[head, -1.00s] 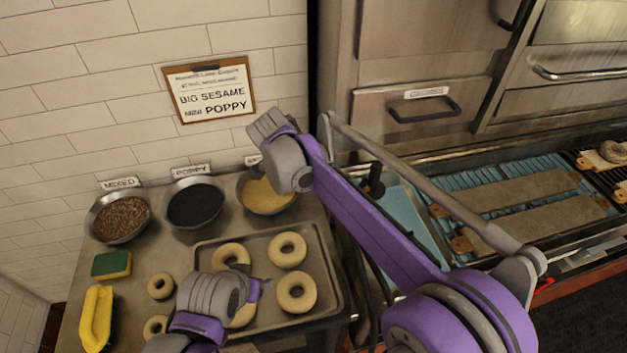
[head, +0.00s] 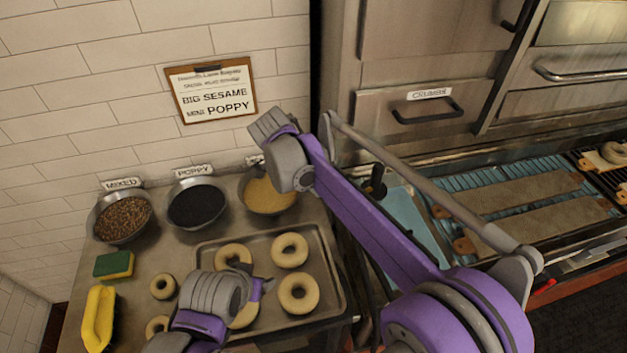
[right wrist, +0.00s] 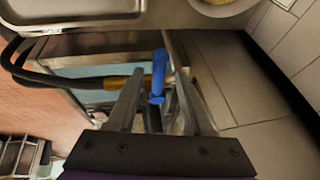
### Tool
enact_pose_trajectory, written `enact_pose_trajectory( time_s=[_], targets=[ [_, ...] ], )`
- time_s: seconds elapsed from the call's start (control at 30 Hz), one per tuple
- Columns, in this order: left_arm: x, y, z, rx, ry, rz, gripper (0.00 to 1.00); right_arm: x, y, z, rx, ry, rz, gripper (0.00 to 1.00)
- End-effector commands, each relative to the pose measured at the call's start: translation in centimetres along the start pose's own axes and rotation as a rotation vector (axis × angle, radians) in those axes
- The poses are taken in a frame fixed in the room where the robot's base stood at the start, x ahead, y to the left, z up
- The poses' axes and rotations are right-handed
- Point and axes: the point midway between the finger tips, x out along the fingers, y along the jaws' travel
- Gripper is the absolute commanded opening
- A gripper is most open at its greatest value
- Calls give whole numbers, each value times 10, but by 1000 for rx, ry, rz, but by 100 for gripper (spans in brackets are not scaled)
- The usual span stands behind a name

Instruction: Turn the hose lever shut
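The blue hose lever (right wrist: 158,72) shows in the right wrist view, standing beside a brass fitting (right wrist: 122,83) on a black hose (right wrist: 60,79). My right gripper (right wrist: 157,92) is open, with one finger on each side of the lever. Gaps seem to show between the lever and the fingers; contact is unclear. In the head view I cannot make out the lever, and my purple right arm (head: 375,225) covers much of that area. My left gripper (head: 262,288) is low over the bagel tray; its fingers are too hidden to judge.
The bagel tray (head: 338,290) lies on the steel counter, with seed bowls (head: 196,222) behind it. Right of the counter are blue-topped equipment (head: 415,215) and the oven (head: 420,60).

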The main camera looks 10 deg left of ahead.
Motion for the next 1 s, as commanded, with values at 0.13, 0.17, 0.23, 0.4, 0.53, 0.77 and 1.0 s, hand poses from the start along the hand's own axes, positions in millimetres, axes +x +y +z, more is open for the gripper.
enact_pose_trajectory(
  time_s=[0.13, 0.17, 0.23, 0.4, 0.53, 0.77, 1.0],
  targets=[
    [0, 0, 0, 0, 0, 0, 72, 0, 0, 0, 0, 0, 0, 51],
    [0, 0, 0, 0, 0, 0, 72, 0, 0, 0, 0, 0, 0, 51],
    [0, 0, 0, 0, 0, 0, 72, -3, 0, 0, -1, 0, 0, 51],
    [0, 0, -1, 0, 1, 0, 72, -24, 0, 0, -1, 0, 0, 51],
    [-1, 0, -2, 0, 2, 0, 72, -52, 0, 0, -3, 0, -2, 51],
    [-3, 0, -5, 0, 6, 0, 72, -93, 0, 0, -2, 0, -1, 51],
    [-4, 0, -6, 0, 7, 0, 72, -108, 0, 0, 0, 0, 0, 51]
  ],
)
